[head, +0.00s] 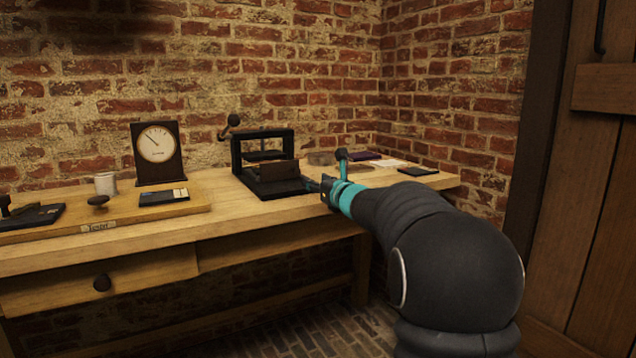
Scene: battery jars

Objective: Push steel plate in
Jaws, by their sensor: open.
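A black press-like frame (263,150) with a crank handle (232,122) at its upper left stands on the wooden bench. A dark, brownish plate-like piece (278,172) stands at the front of the frame, over its dark base. I cannot tell for sure whether this is the steel plate. My gripper (334,180) is just right of the base, near the bench's front edge. It is open, seen from behind, and nothing shows in it. My arm hides part of the bench on the right, and any contact with the base cannot be judged.
A dial gauge (158,152), a white cup (105,184) and a dark flat box (164,197) stand to the left on a board labelled "Tester" (98,226). Papers (384,163) and a dark flat item (418,171) lie at the right. Brick walls close the back.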

